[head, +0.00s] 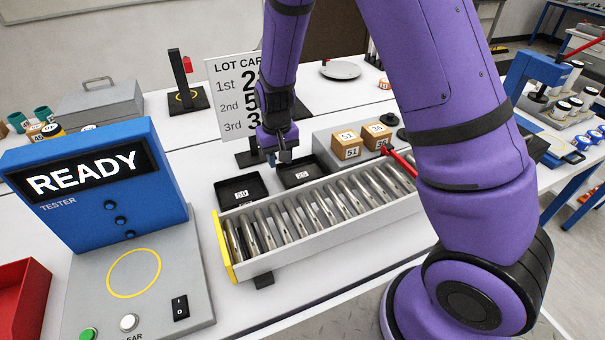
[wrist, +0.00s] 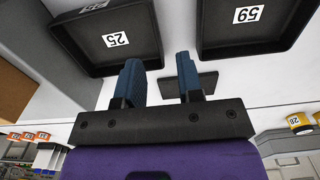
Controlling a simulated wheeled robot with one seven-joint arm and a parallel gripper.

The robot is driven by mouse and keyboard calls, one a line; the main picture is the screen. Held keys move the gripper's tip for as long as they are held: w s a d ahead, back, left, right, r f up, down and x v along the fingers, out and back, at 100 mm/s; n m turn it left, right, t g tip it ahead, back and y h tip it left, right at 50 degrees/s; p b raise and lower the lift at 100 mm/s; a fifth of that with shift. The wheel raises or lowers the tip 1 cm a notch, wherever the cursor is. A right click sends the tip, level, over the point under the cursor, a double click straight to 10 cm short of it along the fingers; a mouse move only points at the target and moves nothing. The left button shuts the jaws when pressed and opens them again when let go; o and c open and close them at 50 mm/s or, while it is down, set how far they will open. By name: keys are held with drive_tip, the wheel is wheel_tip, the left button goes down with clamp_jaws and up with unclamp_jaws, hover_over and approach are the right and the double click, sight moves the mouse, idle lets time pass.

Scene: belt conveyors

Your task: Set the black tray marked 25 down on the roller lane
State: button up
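The black tray marked 25 (head: 301,187) sits on the white table just behind the roller lane (head: 325,207). In the wrist view the tray (wrist: 148,46) is at the upper left. My gripper (head: 284,157) is above the table at the tray's back edge. In the wrist view my gripper (wrist: 161,75) has its two blue fingers apart, with nothing between them. The left finger overlaps the tray's rim in that view; I cannot tell whether they touch. The lane's visible rollers are bare.
A black tray marked 59 (head: 262,185) sits left of tray 25, also in the wrist view (wrist: 205,48). Numbered boxes (head: 347,146) stand on a grey block (head: 328,139) to the right. A blue tester (head: 95,185) reading READY stands left. My arm partly covers the lot card (head: 226,95).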

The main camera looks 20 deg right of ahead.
sight(282, 178)
drive_tip(key=shift+s+d+f, duration=0.1)
drive_tip(key=shift+s+f, duration=0.1)
drive_tip(key=shift+f, duration=1.55)
drive_tip(key=shift+s+d+f, duration=0.1)
drive_tip(key=shift+s+f, duration=0.05)
drive_tip(key=shift+f, duration=1.6)
clamp_jaws()
